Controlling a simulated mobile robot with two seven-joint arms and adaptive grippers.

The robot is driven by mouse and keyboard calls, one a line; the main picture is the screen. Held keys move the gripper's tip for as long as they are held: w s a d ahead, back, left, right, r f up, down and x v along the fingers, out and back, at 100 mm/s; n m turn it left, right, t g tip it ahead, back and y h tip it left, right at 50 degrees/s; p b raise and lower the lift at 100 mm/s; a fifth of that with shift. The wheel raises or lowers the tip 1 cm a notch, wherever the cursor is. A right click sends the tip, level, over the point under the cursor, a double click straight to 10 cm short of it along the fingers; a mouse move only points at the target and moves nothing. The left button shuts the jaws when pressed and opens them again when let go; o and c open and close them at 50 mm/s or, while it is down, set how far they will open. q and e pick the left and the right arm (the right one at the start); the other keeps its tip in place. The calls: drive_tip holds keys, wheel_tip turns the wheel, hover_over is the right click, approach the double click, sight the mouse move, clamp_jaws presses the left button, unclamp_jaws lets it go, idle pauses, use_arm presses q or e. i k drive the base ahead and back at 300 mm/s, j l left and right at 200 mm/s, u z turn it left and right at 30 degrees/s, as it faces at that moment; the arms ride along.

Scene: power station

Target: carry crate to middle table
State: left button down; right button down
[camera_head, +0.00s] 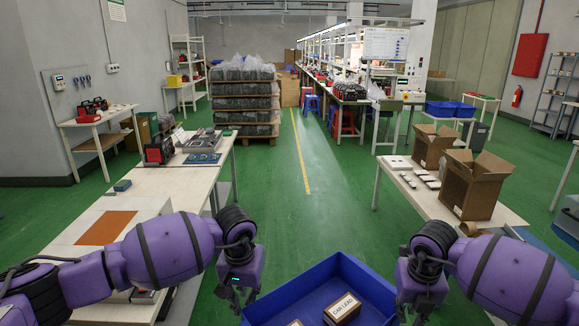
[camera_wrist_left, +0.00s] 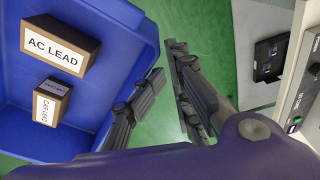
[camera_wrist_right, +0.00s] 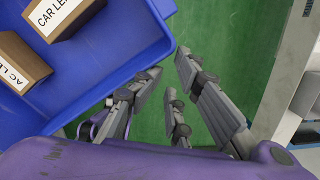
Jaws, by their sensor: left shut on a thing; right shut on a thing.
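The blue crate (camera_head: 372,285) is at the bottom of the head view, between my two arms, cut off by the lower edge. It holds a brown box labelled CAR LEAD (camera_head: 343,309) and a box labelled AC LEAD (camera_wrist_left: 58,50). My left gripper (camera_head: 238,300) is shut on the crate's left side. My right gripper (camera_head: 413,312) is shut on its right side. In the wrist views, the fingers sit at the crate's wall (camera_wrist_right: 112,72), and their exact contact is partly hidden. Green floor shows beyond the fingers.
A white table (camera_head: 160,188) with devices stands on the left. Another table (camera_head: 408,197) with open cardboard boxes (camera_head: 472,185) stands on the right. A green aisle (camera_head: 300,215) with a yellow line lies clear between them. A stack of dark crates (camera_head: 245,103) stands farther back.

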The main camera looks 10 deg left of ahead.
sight(172, 188)
drive_tip(key=i+u, duration=0.2)
drive_tip(key=i, duration=1.45)
drive_tip(key=i+l+u, duration=0.1)
drive_tip(key=i+u, duration=0.35)
drive_tip(key=i, duration=0.3)
drive_tip(key=i+u, duration=1.25)
drive_tip(key=i, duration=0.25)
